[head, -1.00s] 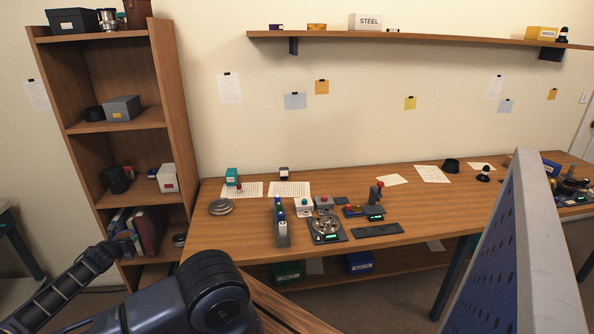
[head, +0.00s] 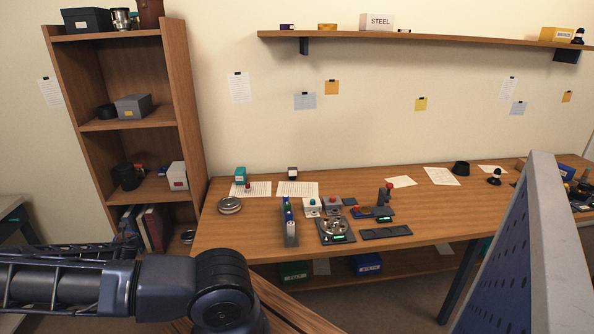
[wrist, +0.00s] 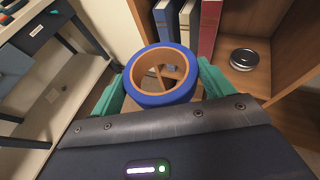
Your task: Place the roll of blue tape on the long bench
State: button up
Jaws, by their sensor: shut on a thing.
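The roll of blue tape (wrist: 137,96), blue outside with an orange-brown core, shows in the wrist view. My gripper (wrist: 160,90) is shut on it, with a teal finger on each side of the roll. The roll and the gripper are out of sight in the head view, where only my arm shows at the lower left. The long bench (head: 420,215) is the wooden table along the wall in the head view. My gripper is apart from it, near the bookcase's lower shelves.
A bookcase (head: 186,110) stands left of the bench; its books (wrist: 208,30) and a round tin (wrist: 243,60) are close to my gripper. Devices (head: 335,230) and papers (head: 297,189) lie on the bench. A perforated panel (head: 545,240) rises at the right. Bare wood shows at the bench's front left.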

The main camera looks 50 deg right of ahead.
jog(key=shift+a+r+n+y, duration=0.5)
jog(key=shift+r+n+y, duration=1.3)
jog(key=shift+r, duration=1.1)
jog(key=s+a+f, duration=0.3)
jog(key=a, duration=0.7)
notch_tip(320, 180, up, 21)
jog(key=m+g+h, duration=1.1)
jog(key=m+g, duration=1)
jog(key=m, duration=0.4)
send_over(280, 194)
jog(key=shift+r, duration=0.1)
jog(key=shift+t, duration=0.3)
notch_tip(280, 194, down, 20)
jog(key=shift+f, duration=0.1)
